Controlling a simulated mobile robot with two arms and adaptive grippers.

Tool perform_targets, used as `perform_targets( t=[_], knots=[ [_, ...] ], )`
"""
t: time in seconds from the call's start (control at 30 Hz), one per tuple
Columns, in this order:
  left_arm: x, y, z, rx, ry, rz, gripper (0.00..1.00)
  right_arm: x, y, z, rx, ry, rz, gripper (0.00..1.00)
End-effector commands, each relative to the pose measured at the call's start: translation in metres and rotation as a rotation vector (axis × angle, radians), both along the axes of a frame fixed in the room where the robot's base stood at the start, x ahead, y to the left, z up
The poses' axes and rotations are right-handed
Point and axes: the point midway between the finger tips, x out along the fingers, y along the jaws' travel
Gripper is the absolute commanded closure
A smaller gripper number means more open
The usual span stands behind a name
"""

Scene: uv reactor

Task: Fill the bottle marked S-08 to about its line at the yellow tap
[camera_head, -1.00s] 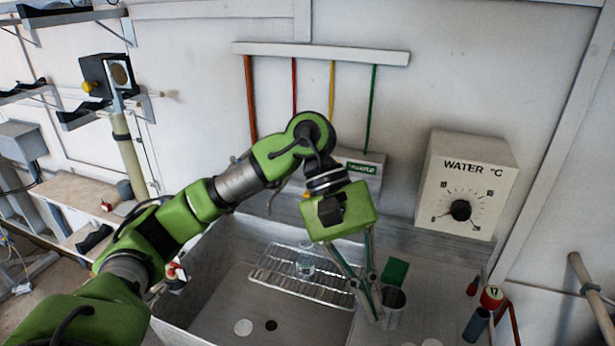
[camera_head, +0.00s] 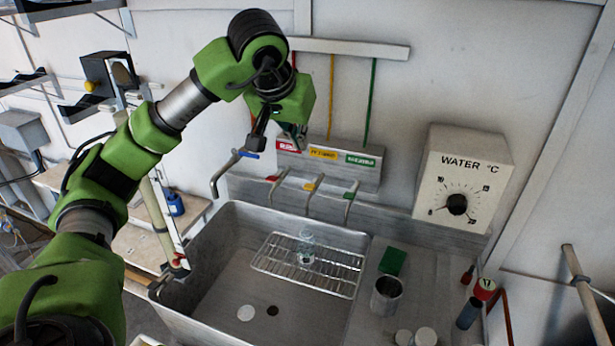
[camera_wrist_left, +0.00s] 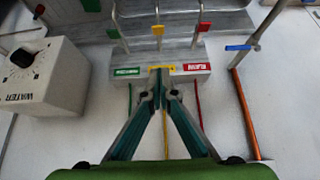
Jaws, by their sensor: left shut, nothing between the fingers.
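A clear bottle (camera_head: 306,248) stands on the wire rack in the sink; its marking, line and water level are too small to read. The yellow tap (camera_head: 312,188) is on the back ledge, between the red tap (camera_head: 277,176) and the green tap (camera_head: 350,194). Its yellow lever also shows in the left wrist view (camera_wrist_left: 158,30). My left gripper (camera_wrist_left: 160,78) is shut and empty, pointing at the wall; in that view its tips overlap the yellow label. In the head view the gripper is raised above the taps, its fingers largely hidden. My right gripper is not in view.
The wire rack (camera_head: 262,264) spans part of the sink (camera_head: 214,290). A blue-handled tap (camera_head: 226,172) is at the left. A metal cup (camera_head: 387,296) and green block (camera_head: 393,261) stand right of the sink. A water temperature dial (camera_head: 457,204) is on the wall.

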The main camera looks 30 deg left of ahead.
Motion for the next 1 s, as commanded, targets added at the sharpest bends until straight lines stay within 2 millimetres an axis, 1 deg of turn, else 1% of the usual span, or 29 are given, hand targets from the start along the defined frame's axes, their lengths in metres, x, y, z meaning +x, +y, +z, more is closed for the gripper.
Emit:
perform_targets(
  t=[0.17,0.27,0.37,0.67,0.8,1.0],
  knots=[
    [0.002,0.0,-0.004,-0.001,0.004,0.001,1.0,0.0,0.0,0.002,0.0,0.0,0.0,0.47],
    [0.008,0.001,-0.013,-0.002,0.006,0.001,1.0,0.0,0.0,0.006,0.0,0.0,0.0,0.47],
    [0.017,0.004,-0.028,-0.003,0.009,0.001,1.0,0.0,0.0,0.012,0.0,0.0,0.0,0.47],
    [0.051,0.012,-0.082,-0.003,0.009,0.001,1.0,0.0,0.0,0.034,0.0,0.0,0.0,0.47],
    [0.048,0.012,-0.102,-0.002,0.007,0.0,1.0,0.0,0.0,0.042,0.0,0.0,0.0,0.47],
    [0.045,0.01,-0.119,-0.002,0.004,-0.001,1.0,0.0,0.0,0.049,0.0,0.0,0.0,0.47]
  ],
)
